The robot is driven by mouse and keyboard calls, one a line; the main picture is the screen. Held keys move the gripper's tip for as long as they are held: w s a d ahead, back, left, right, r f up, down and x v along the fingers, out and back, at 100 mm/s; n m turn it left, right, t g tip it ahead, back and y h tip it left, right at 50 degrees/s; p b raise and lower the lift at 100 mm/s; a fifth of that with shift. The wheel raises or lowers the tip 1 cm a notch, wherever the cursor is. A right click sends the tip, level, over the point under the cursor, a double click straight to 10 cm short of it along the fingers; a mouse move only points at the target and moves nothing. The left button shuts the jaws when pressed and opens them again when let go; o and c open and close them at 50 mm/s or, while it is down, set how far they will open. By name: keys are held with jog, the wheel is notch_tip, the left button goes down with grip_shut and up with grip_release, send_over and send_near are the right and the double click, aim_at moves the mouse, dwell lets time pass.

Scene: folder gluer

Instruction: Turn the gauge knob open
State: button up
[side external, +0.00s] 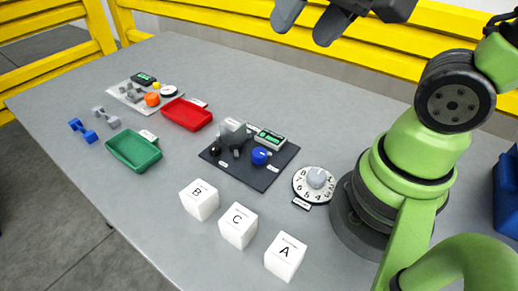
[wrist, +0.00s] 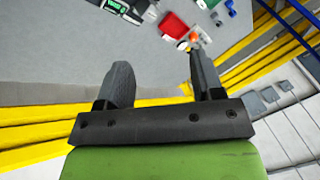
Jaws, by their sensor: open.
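A white numbered dial (side external: 302,194) with a grey knob (side external: 316,177) in its middle lies on the table beside my base in the side view. A dark panel (side external: 262,178) left of it carries a blue knob (side external: 260,156), a small black knob (side external: 215,150), a grey angular part and a green-faced device (side external: 270,138). I cannot tell which knob is the gauge knob. My gripper (side external: 310,18) is high above the back of the table, open and empty, away from the dial and panel. Its spread fingers also show in the wrist view (wrist: 158,65).
White cubes B (side external: 199,200), C (side external: 238,226) and A (side external: 285,256) stand near the front edge. Green (side external: 133,152) and red (side external: 187,114) trays and a board with small parts (side external: 128,92) lie left. A yellow rail (side external: 400,45) runs behind.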

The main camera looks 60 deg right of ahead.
jog(key=w+f+m+g, duration=0.3)
jog(key=w+f+m, duration=0.1)
jog(key=w+f, duration=0.25)
jog(key=m+g+h, duration=0.1)
jog(key=m+g, duration=0.2)
jog(key=m, duration=0.2)
send_near(259, 152)
jog(key=shift+s+a+f, duration=0.1)
jog(key=shift+s+a, duration=0.05)
jog(key=shift+a, duration=0.05)
notch_tip(259, 152, down, 9)
jog(key=shift+s+f, duration=0.1)
jog(key=shift+c, duration=0.2)
jog(key=c, duration=0.9)
